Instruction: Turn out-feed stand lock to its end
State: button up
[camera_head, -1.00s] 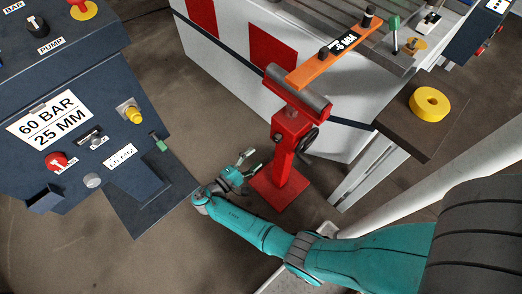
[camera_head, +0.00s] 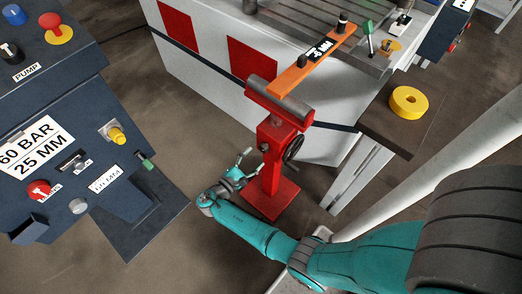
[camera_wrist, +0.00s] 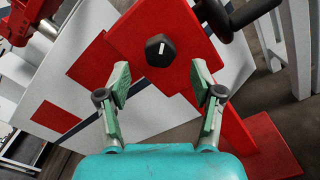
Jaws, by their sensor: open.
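The red out-feed stand (camera_head: 269,165) stands upright on a square red base, with a grey roller on top. A black lock knob (camera_wrist: 160,50) with a white mark sits on the red post, in the upper middle of the wrist view. It shows small on the post's left side in the head view (camera_head: 264,147). The knob appears between and beyond the fingertips, with no visible contact. In the head view my gripper (camera_head: 245,164) is just left of the post.
A black handwheel (camera_head: 293,148) is on the post's right side. An orange bar (camera_head: 300,72) reaches from the machine table over the roller. A dark control console (camera_head: 70,130) stands at left. Floor shows between console and stand.

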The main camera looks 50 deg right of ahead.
aim_at(262, 149)
jog(key=shift+d, duration=2.4)
jog(key=c, duration=1.1)
jog(key=shift+c, duration=0.2)
jog(key=shift+n, duration=0.3)
jog(key=n, duration=0.4)
jog(key=shift+w+n, duration=0.1)
jog(key=shift+n, duration=0.2)
jog(key=n, duration=0.4)
jog(key=shift+n, duration=0.3)
